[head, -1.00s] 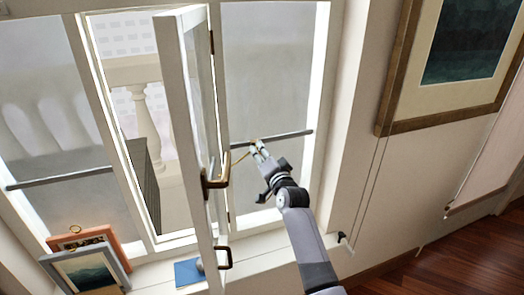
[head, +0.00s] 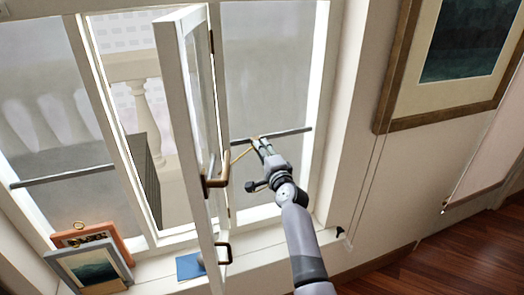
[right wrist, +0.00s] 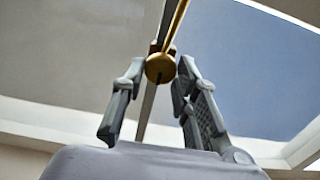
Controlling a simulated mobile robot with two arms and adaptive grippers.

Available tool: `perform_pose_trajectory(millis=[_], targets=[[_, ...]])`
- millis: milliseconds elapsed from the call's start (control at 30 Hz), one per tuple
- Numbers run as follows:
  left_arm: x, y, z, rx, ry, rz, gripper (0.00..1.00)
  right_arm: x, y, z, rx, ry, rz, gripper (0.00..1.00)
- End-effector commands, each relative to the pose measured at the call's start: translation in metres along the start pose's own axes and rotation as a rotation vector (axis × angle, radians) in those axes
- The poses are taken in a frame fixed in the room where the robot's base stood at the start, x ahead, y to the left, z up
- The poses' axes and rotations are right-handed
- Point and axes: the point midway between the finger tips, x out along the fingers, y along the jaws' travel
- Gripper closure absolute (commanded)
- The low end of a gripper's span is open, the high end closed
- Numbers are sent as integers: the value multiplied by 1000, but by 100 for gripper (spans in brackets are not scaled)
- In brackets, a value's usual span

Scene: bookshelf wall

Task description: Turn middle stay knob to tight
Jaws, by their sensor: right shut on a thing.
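A round brass stay knob (right wrist: 160,68) sits on a thin brass stay rod (right wrist: 178,22) in the right wrist view. The rod also shows in the head view (head: 241,154), running from the open casement towards the grey bar across the right pane. My right gripper (right wrist: 158,74) is shut on the knob, with one finger on each side of it. In the head view my right gripper (head: 261,147) reaches up to the rod's end, where the knob is too small to make out. My left gripper is not in view.
The open casement (head: 182,110) with its brass handle (head: 217,170) stands left of my right arm. A blue book (head: 190,266) and framed pictures (head: 90,265) are on the sill. A large framed picture (head: 385,125) hangs on the right wall.

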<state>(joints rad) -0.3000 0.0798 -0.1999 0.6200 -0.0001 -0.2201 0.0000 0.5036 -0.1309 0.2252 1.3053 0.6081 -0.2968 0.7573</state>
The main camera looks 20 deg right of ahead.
Motion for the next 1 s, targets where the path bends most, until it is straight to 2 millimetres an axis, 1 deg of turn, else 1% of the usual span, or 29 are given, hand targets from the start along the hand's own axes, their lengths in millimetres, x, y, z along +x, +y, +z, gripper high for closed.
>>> perform_pose_trajectory(millis=[500,533,800,1000], targets=[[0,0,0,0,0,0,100,0,0,0,20,1,0,100],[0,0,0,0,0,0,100,0,0,0,20,1,0,71],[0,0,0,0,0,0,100,0,0,0,18,0,0,53],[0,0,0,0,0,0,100,0,0,0,17,0,0,53]])
